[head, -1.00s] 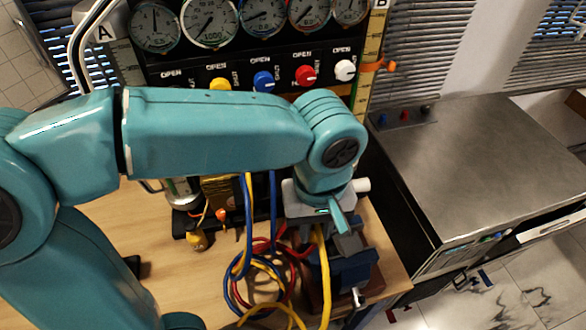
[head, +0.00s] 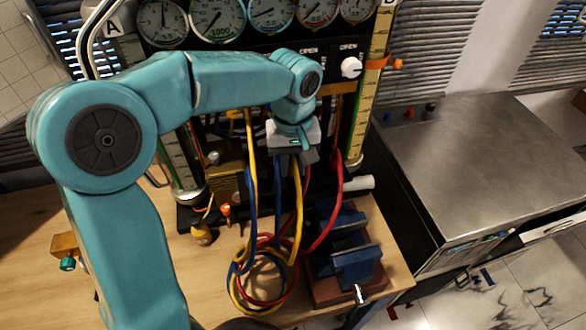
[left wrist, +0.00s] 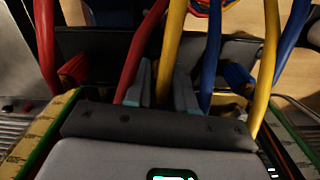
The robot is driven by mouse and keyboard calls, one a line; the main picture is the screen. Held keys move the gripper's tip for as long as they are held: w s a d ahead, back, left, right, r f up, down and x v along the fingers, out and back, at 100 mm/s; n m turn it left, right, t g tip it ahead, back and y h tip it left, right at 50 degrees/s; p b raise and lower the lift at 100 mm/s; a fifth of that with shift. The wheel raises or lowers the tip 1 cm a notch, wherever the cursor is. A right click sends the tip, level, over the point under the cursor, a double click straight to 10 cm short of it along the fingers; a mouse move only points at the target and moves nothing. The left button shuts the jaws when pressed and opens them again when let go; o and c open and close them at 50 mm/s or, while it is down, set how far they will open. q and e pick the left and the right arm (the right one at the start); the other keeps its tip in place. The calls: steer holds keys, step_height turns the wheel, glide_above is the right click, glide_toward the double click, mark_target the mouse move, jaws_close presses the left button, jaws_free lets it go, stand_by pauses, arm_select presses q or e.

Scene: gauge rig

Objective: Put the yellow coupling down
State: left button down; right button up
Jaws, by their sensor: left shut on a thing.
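My left gripper (head: 296,157) is in front of the gauge panel, pointing down, above the hose coil. It is shut at the upper end of the yellow hose (head: 296,215). In the left wrist view the yellow hose (left wrist: 172,40) runs between the two grey-blue fingers (left wrist: 163,88). The yellow coupling itself is hidden between the fingers and behind the gripper body. The hose hangs down from the gripper to the coil on the bench. My right gripper is not in view.
Red hose (head: 333,215) and blue hose (head: 278,200) hang close beside the gripper. A blue vise (head: 350,262) stands on the bench's right side. Gauges (head: 217,18) and a white knob (head: 351,67) are on the panel. The wooden bench (head: 130,228) has clear room at left.

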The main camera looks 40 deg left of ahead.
arm_select(q)
steer(key=shift+w+f, duration=0.1)
steer(key=shift+f, duration=0.05)
steer(key=shift+d, duration=0.15)
steer(key=c, duration=1.4)
jaws_free()
steer(key=shift+f, duration=0.1)
steer(key=o, duration=0.5)
steer(key=shift+c, duration=0.2)
